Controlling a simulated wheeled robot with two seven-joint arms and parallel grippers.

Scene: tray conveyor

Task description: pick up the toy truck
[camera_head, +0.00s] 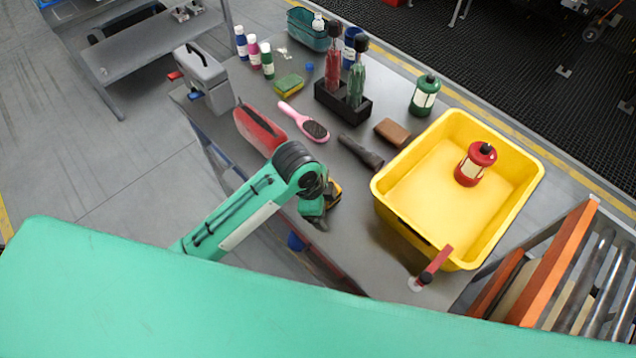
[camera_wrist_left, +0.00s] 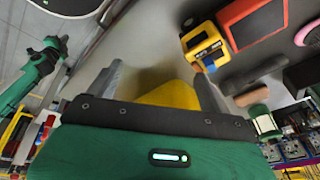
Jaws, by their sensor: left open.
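The toy truck (camera_head: 334,190) is a small yellow and dark thing on the grey table, mostly hidden behind my left gripper (camera_head: 316,210) in the head view. In the left wrist view the yellow truck (camera_wrist_left: 204,45) shows more fully, with dark windows and a blue part. It lies beyond and to the right of the fingertips, apart from them. My left gripper (camera_wrist_left: 158,75) is open with nothing between its fingers. My right gripper is not seen.
A yellow bin (camera_head: 387,214) with a red lantern (camera_head: 475,164) stands at right. Near the truck lie a red case (camera_head: 258,130), a pink hairbrush (camera_head: 303,122), a dark flashlight (camera_head: 361,152) and a brown block (camera_head: 392,132). A bottle rack (camera_head: 342,104) stands behind.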

